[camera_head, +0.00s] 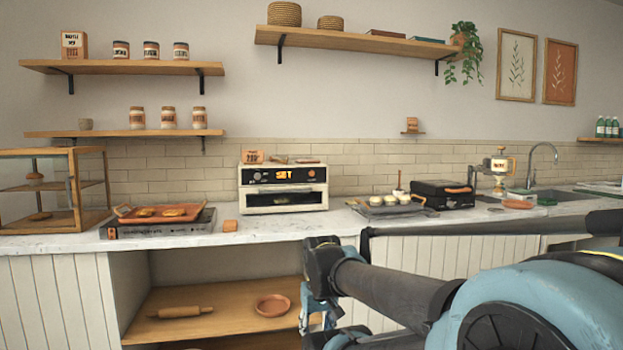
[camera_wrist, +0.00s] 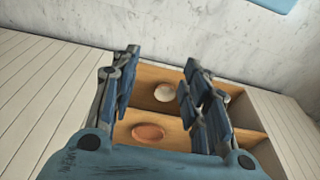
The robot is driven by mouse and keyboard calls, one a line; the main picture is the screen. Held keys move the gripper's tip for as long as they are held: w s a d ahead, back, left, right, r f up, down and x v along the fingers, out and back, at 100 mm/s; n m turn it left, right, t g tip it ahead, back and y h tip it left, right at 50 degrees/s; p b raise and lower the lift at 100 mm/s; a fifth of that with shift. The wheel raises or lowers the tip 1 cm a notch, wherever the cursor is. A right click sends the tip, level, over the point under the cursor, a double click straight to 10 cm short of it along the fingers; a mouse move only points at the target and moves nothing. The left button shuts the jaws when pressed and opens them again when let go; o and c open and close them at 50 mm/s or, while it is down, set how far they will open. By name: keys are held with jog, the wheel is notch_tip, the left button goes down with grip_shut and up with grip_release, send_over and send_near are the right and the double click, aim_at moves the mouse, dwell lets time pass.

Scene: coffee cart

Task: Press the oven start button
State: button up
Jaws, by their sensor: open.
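The oven (camera_head: 283,188) is a small white countertop unit against the tiled wall. The single start button is too small to tell apart. My gripper (camera_head: 318,307) is low in front of the counter, below and to the right of the oven, well apart from it. In the wrist view my gripper (camera_wrist: 160,95) is open and empty, its fingers spread over the open shelf below the counter. The oven does not show in the wrist view.
The marble counter (camera_head: 222,240) runs across above an open wooden shelf with a rolling pin (camera_head: 181,312) and a clay dish (camera_head: 273,305). A tray of pastries (camera_head: 157,213) is left of the oven. Pale cups on a tray (camera_head: 390,205) and a black grill (camera_head: 442,195) are right.

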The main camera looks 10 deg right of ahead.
grip_shut()
jog(key=shift+s+r, duration=0.1)
dwell(1.0)
